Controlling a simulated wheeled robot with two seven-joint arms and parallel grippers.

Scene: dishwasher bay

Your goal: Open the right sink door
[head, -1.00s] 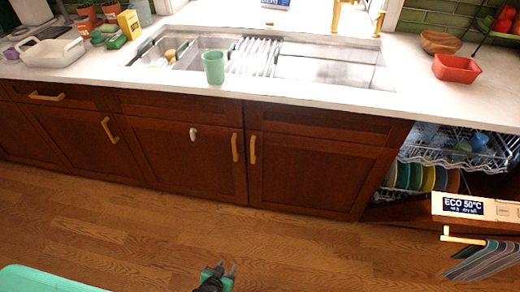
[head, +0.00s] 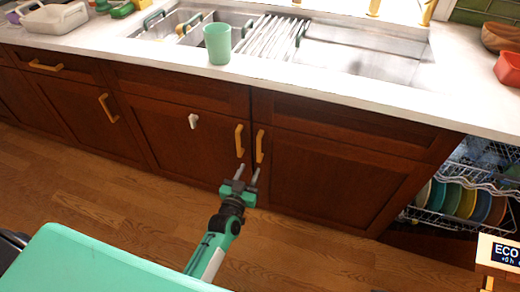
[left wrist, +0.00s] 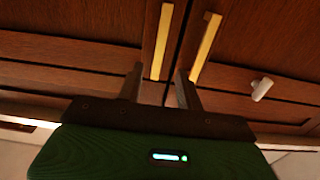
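The right sink door (head: 325,180) is dark red-brown wood and looks shut. Its upright wooden handle (head: 260,146) is near its left edge, beside the left door's handle (head: 239,140). My left gripper (head: 247,173) is open and empty, with its fingertips just below the two handles in the head view. In the left wrist view, which looks turned over, the right door's handle (left wrist: 161,42) appears between the spread fingers (left wrist: 161,84), beyond their tips. The left door's handle (left wrist: 206,47) shows near the other finger. Contact is not visible. My right gripper is out of view.
A white knob (head: 193,121) is on the left sink door. A green cup (head: 217,43) stands on the counter's front edge above. The open dishwasher, with plates in its rack (head: 460,200), is at the right. The wooden floor (head: 330,255) ahead is clear.

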